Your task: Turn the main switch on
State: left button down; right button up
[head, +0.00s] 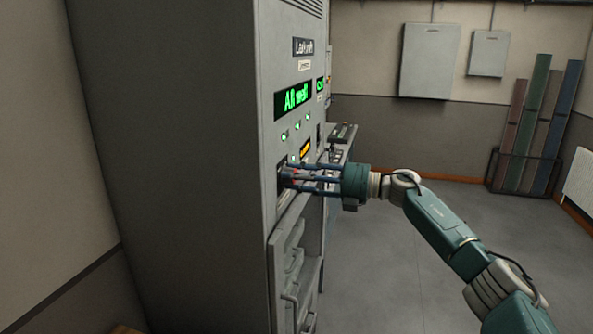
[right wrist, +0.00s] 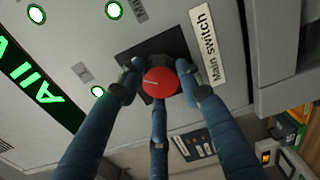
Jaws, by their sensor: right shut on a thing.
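The main switch (right wrist: 161,82) is a red round knob on a black plate, with a white label reading "Main switch" (right wrist: 206,48) beside it in the right wrist view. A short pale mark shows on the knob's face. My right gripper (right wrist: 159,88) has its blue fingers around the knob and is shut on it. In the head view my right gripper (head: 290,180) reaches in from the right to the grey cabinet's front, and its fingers mostly hide the switch. My left gripper is not in view.
The tall grey cabinet (head: 190,150) fills the left. Its green display (head: 293,99) reads "All well", with several lit green lamps below. A desk with controls (head: 342,135) stands beyond the gripper. Open grey floor (head: 400,260) lies to the right.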

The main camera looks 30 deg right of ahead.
jog(key=shift+w+d+r+m, duration=0.1)
jog(key=shift+d+r+m, duration=0.2)
jog(key=shift+r+m, duration=0.25)
jog(key=shift+f, duration=0.1)
jog(key=o, duration=1.1)
jog(key=shift+o, duration=0.2)
jog(key=v, duration=1.1)
jog(key=shift+s+d+f, duration=0.25)
jog(key=shift+d+f, duration=0.05)
jog(key=shift+f, duration=0.1)
